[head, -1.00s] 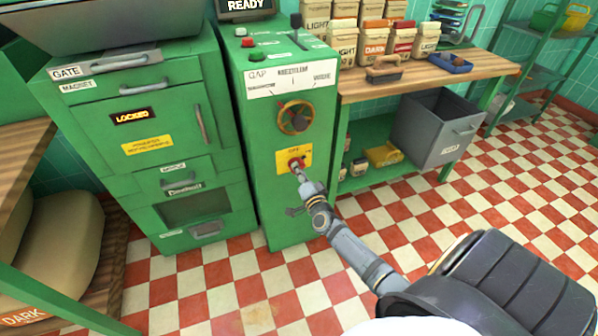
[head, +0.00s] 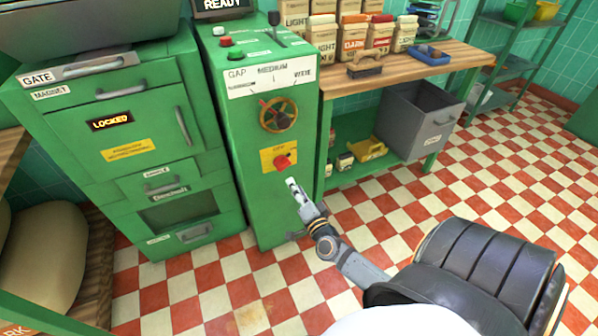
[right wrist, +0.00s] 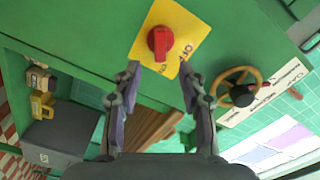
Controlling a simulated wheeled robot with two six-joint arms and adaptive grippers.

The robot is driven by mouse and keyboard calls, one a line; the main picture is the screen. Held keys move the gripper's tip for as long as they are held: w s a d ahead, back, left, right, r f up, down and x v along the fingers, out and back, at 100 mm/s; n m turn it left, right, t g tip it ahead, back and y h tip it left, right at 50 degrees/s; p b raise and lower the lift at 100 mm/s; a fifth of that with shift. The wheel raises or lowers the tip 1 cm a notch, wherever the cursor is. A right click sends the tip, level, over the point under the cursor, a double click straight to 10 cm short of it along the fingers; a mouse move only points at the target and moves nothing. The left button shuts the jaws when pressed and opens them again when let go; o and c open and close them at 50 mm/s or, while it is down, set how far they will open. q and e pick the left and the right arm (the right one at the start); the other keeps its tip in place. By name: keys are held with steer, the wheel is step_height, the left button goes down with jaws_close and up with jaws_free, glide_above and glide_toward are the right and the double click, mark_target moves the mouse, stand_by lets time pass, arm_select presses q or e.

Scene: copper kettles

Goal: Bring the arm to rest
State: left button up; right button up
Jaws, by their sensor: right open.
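My right gripper (head: 292,184) is in front of the green machine (head: 250,208), a little below its red rotary switch (head: 282,161). The switch sits on a yellow plate and is turned at a slant in the head view. In the right wrist view my right gripper (right wrist: 157,80) is open and empty, and the red switch (right wrist: 160,42) shows beyond and between its fingertips, apart from them. A brass handwheel (head: 279,114) is above the switch, under a scale marked GAP, MEDIUM. My left gripper is not in view.
A green cabinet (head: 128,125) with a LOCKED display stands left of the machine. A wooden bench (head: 410,73) with bags, a brush (head: 365,66) and a blue tray (head: 429,55) is at right, a grey bin (head: 420,118) beneath it. The checkered floor (head: 480,180) at right is clear.

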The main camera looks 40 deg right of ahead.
steer(key=shift+v, duration=1.2)
steer(key=s+a+f+n+g+y, duration=0.1)
steer(key=a+f+n+g+y, duration=0.2)
steer(key=a+f+n+y, duration=0.4)
steer(key=s+a+f+n+g, duration=0.55)
steer(key=s+f+g, duration=0.2)
steer(key=f, duration=0.45)
arm_select(q)
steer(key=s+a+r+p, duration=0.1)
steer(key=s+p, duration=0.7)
steer(key=p, duration=0.4)
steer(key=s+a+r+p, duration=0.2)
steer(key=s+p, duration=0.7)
steer(key=p, duration=0.3)
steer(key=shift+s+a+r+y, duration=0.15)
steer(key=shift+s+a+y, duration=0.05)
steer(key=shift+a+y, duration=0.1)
arm_select(e)
steer(key=s+d+n+g+h, duration=0.1)
steer(key=s+d+g, duration=0.1)
steer(key=s, duration=1.2)
steer(key=s+d+f+n+g+h, duration=0.1)
steer(key=s+d+g+h, duration=0.1)
steer(key=s, duration=1.2)
steer(key=shift+s+d+f+n+g, duration=0.35)
steer(key=shift+d+g, duration=0.5)
steer(key=shift+d, duration=0.4)
